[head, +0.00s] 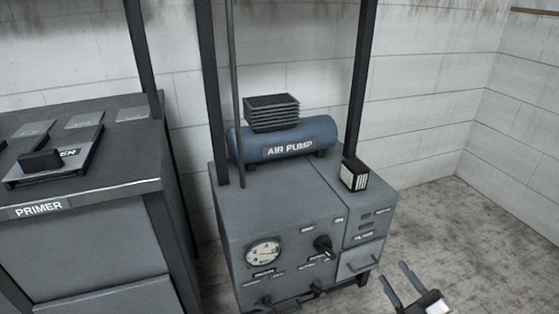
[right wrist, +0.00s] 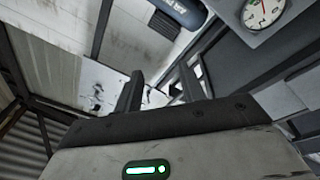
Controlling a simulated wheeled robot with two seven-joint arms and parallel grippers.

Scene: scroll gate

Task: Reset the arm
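My right gripper (head: 393,272) shows at the lower right of the head view, in front of and to the right of the grey air pump cabinet (head: 285,215). Its two dark fingers point up and are apart, with nothing between them. In the right wrist view the fingers (right wrist: 160,74) also stand apart and empty, and a green-lit indicator (right wrist: 146,170) shows on my gripper body. The rest of my right arm is out of the head view. My left gripper and arm are not in view.
The cabinet carries a blue air pump tank (head: 285,137), a small dark block with a striped face (head: 354,175), a round gauge (head: 263,253) and a black knob (head: 323,246). A primer bench (head: 130,180) stands at left. Bare floor (head: 460,225) lies at right.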

